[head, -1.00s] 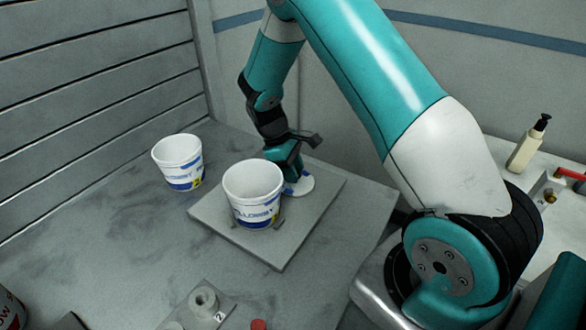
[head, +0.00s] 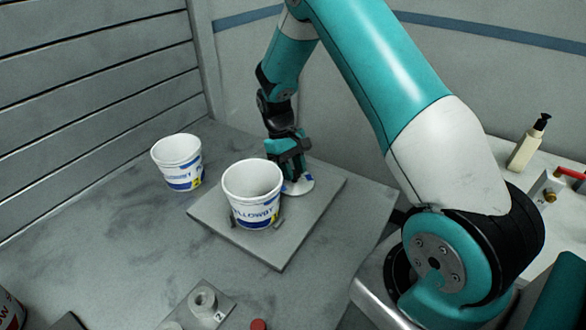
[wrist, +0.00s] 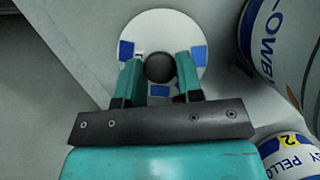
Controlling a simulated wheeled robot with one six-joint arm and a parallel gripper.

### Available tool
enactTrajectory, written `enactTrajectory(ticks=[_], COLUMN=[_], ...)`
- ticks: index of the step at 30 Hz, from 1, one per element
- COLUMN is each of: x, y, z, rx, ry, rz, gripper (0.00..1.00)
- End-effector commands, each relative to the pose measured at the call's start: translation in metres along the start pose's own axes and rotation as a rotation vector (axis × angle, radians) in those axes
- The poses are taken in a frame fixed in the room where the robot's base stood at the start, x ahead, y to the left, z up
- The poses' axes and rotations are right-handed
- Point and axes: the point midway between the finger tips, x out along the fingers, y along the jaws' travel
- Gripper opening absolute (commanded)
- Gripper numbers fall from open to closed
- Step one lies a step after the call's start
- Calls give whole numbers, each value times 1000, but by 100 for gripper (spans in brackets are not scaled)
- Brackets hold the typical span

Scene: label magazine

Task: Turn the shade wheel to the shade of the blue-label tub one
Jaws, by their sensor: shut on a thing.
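The shade wheel (head: 300,187) is a white disc with blue patches on a grey plate. It also shows in the wrist view (wrist: 132,30), with a dark round knob (wrist: 160,68) at its centre. My gripper (wrist: 160,75) has its two teal fingers closed on this knob from both sides; it stands over the wheel in the head view (head: 291,176). A white tub with a blue label (head: 253,183) stands on the plate beside the wheel and partly hides it. A second white blue-label tub (head: 178,152) stands further left. The wrist view shows a yellow "2" (wrist: 287,139) on one tub.
The grey plate (head: 275,250) lies on a grey table. A fixture marked 2 (head: 203,304) and a red button (head: 258,324) are at the front. A pump bottle (head: 525,148) stands at the right. The table's left front is mostly clear.

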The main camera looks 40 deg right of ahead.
Motion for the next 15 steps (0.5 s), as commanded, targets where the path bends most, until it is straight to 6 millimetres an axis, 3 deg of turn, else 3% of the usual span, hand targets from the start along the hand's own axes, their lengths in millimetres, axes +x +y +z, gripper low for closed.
enactTrajectory(ticks=[15], x=[-2], y=[3], z=[-1], rx=[292], ry=[10], rz=[-120], gripper=[10])
